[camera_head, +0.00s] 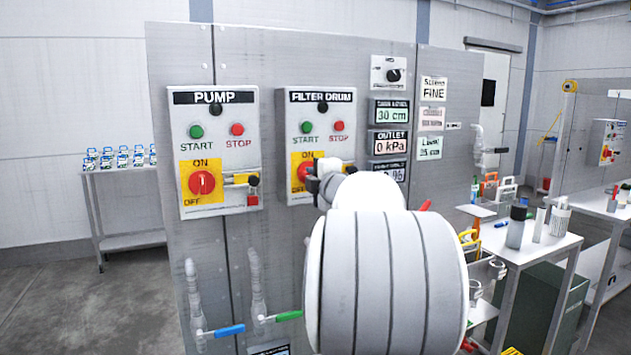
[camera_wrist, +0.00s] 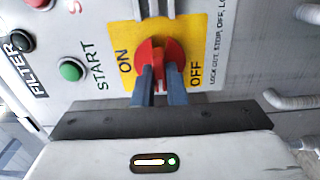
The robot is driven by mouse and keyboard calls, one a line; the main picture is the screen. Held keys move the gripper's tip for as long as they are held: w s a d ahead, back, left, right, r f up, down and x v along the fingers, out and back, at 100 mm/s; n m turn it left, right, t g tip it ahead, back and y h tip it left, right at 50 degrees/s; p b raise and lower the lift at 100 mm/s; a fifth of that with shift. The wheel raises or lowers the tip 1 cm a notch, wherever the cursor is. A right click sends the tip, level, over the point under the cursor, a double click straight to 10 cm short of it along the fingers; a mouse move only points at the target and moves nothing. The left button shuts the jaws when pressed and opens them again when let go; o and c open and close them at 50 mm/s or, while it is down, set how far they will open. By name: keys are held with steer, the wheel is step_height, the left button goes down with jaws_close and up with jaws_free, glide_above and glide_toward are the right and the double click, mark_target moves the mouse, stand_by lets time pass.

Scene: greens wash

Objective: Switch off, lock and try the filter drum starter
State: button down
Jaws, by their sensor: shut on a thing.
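The FILTER DRUM starter (camera_head: 322,150) is a grey box on the upright panel, with a black lamp or knob, a green START button (camera_head: 306,128) and a red STOP button (camera_head: 339,126). Below them is its red rotary handle (camera_head: 304,173) on a yellow ON/OFF plate. In the wrist view my gripper (camera_wrist: 160,85) is shut on this red handle (camera_wrist: 157,52), a dark finger on either side. ON is left of the handle and OFF right in that view. I cannot tell which word the handle points to. My arm hides the starter's lower right part in the head view.
The PUMP starter (camera_head: 212,145) stands to the left, with its own red handle (camera_head: 202,183) and a small red lock-like piece (camera_head: 253,190). Blue (camera_head: 229,330) and green (camera_head: 289,316) valve levers sit below. A table (camera_head: 515,245) with containers stands at the right.

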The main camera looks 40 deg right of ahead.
stand_by(0.5)
steer(key=c, duration=1.5)
jaws_free()
steer(key=v, duration=0.7)
steer(key=shift+s+a, duration=0.15)
steer(key=shift+s, duration=0.25)
